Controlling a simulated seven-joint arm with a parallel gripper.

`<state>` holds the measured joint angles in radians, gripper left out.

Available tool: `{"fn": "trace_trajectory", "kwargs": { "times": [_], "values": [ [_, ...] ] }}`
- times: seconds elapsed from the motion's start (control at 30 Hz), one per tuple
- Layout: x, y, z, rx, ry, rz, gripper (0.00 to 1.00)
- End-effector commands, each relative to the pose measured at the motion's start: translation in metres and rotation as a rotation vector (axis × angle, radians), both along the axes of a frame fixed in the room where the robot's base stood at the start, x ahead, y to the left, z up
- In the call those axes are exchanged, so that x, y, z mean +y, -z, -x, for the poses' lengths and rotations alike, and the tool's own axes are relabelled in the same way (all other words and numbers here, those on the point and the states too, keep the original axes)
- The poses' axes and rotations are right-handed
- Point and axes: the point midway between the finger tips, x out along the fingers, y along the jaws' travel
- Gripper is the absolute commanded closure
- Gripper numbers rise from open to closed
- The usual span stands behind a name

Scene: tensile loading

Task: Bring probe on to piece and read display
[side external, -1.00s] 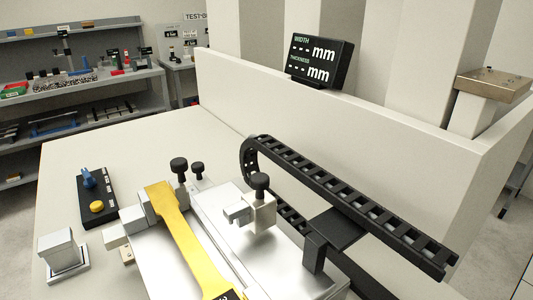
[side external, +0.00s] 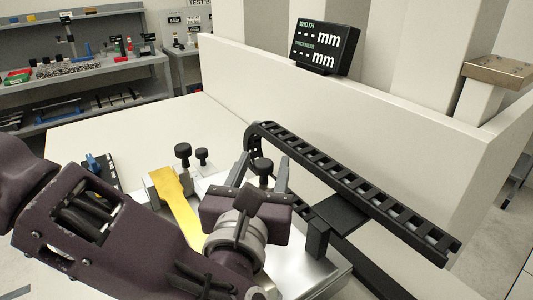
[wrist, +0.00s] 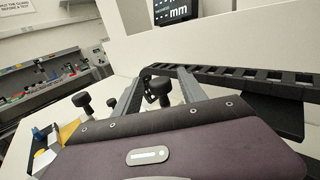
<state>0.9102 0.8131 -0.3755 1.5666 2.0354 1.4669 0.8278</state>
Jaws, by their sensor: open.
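The display (side external: 325,45) stands on the light wall and shows dashes with "mm" for both width and thickness; part of it shows in the wrist view (wrist: 172,10). The yellow flat piece (side external: 178,200) lies in the fixture, its near end hidden by my arm. My gripper (side external: 262,172) is open over the fixture. The black knob of the probe carriage (side external: 263,167) appears between its two fingers, also in the wrist view (wrist: 158,87). I cannot tell whether the fingers touch it. The probe's metal block is mostly hidden behind my gripper.
A black cable chain (side external: 350,190) runs close on the right of my gripper. Two black knobs (side external: 183,153) stand beside the piece. A control box with a blue lever (side external: 92,163) is partly behind my arm. The light wall bounds the back.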

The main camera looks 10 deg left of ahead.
Motion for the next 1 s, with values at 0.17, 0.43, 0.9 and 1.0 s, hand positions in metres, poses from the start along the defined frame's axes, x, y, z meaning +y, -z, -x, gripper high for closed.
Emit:
{"fn": "trace_trajectory", "kwargs": {
  "times": [0.17,0.43,0.9,1.0],
  "values": [
    [0.000,0.000,-0.029,0.001,-0.001,0.002,0.51],
    [0.000,0.000,-0.037,0.001,0.001,0.000,0.51],
    [0.004,-0.001,-0.031,0.001,0.003,-0.001,1.00],
    [0.017,-0.002,-0.017,0.000,0.005,-0.003,1.00]
  ]
}}
